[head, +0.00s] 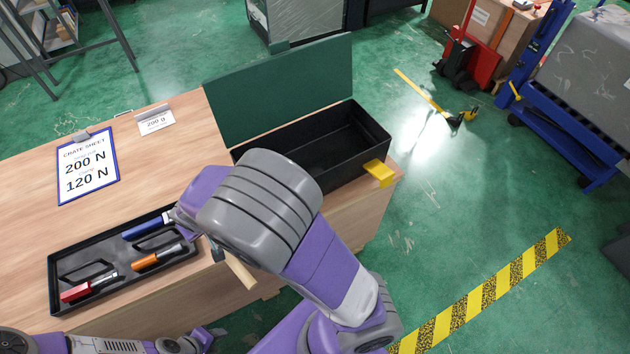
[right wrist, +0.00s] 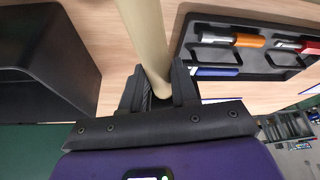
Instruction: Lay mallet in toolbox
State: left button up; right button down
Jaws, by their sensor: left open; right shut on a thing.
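The mallet shows as a pale wooden handle (head: 240,271) below my right wrist, past the workbench's front edge. My right gripper (right wrist: 158,80) is shut on this handle in the right wrist view; in the head view my own arm hides most of that gripper. The mallet's head cannot be made out. The toolbox (head: 368,143) is a black open bin at the bench's far right end, empty where I see it, with a raised green lid (head: 290,88). It also shows at the left of the right wrist view (right wrist: 45,60). My left gripper (head: 203,338) is open and empty at the bottom.
A black tool tray (head: 52,268) with blue, orange and red-handled tools lies on the wooden bench (head: 150,190). A yellow block (head: 379,172) sits at the toolbox's front right corner.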

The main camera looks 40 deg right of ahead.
aim_at(312, 171)
jog(key=k, duration=0.6)
jog(key=u, duration=1.3)
jog(key=k, duration=0.95)
jog(key=z, duration=1.35)
jog(key=i, duration=1.5)
jog(key=z, duration=0.05)
